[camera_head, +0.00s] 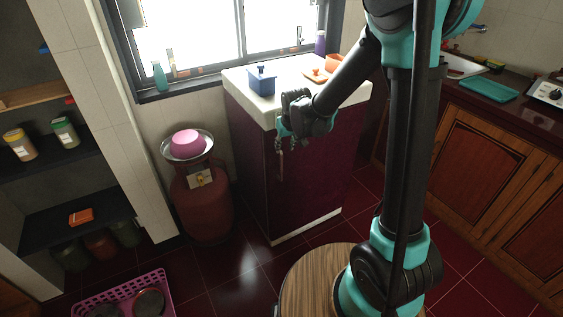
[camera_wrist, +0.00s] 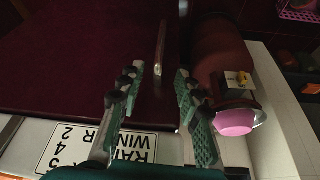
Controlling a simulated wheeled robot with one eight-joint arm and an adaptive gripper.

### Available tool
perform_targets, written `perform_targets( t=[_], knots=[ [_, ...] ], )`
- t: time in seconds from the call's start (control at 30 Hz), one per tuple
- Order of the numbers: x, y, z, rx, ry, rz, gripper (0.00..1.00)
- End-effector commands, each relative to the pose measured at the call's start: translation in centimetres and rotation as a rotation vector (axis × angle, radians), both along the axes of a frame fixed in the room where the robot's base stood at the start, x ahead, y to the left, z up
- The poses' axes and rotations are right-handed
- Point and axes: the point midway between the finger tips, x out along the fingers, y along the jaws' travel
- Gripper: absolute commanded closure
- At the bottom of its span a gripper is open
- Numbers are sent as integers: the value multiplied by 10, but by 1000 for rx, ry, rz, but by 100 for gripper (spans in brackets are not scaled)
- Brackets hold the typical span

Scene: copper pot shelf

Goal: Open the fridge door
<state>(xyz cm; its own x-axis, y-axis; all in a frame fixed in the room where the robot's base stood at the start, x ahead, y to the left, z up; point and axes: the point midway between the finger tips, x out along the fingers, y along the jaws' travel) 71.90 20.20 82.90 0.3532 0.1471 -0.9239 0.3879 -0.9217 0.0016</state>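The fridge (camera_head: 318,190) is a dark maroon box with a white top, standing below the window; its door looks closed. A slim metallic handle (camera_wrist: 160,45) shows upright against the maroon door in the wrist view. My gripper (camera_wrist: 159,69) is open, its two teal fingers on either side of the handle's lower end in that view. I cannot tell whether they touch it. In the head view my gripper (camera_head: 281,144) is at the upper part of the fridge, near its front vertical edge, and hides part of the door.
A red gas cylinder (camera_head: 201,205) with a pink bowl (camera_head: 187,144) on top stands close left of the fridge. A blue pot (camera_head: 262,81) stands on the fridge. A round wooden stool (camera_head: 305,282) and pink crate (camera_head: 124,296) are in front. Wooden cabinets (camera_head: 480,165) line the right.

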Motion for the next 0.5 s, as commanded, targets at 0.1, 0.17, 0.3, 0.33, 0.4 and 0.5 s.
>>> perform_targets(
  t=[0.1, 0.17, 0.3, 0.33, 0.4, 0.5],
  knots=[
    [7, 3, -17, 0, 0, 0, 66],
    [10, 4, -25, 0, 0, 0, 66],
    [17, 7, -43, 0, 0, 0, 66],
    [19, 7, -47, 0, 0, 0, 66],
    [22, 9, -57, 0, 0, 0, 66],
    [27, 11, -70, 0, 0, 0, 66]
  ],
)
